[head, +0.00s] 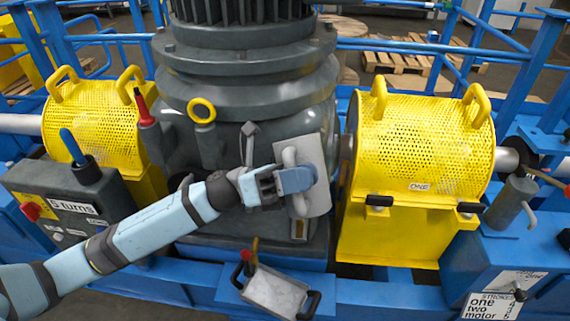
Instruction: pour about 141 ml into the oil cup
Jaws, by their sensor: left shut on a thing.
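My left gripper (297,180) is in front of the grey motor housing. It is shut on the pale handle (290,157) of a flat grey plate (320,165), which stands nearly upright and slightly tilted. The fingers hide part of the handle; I cannot tell whether the plate touches the housing. No part is clearly marked as the oil cup, and I see no liquid. A small grey cylinder with a lever (512,196) stands at the right. My right gripper is not in view.
Yellow perforated guards stand at left (100,122) and right (415,150). A grey control box (75,208) reads "5 turns". A grey lidded item with black handles (277,294) sits low in front. Blue rails (430,47) run behind.

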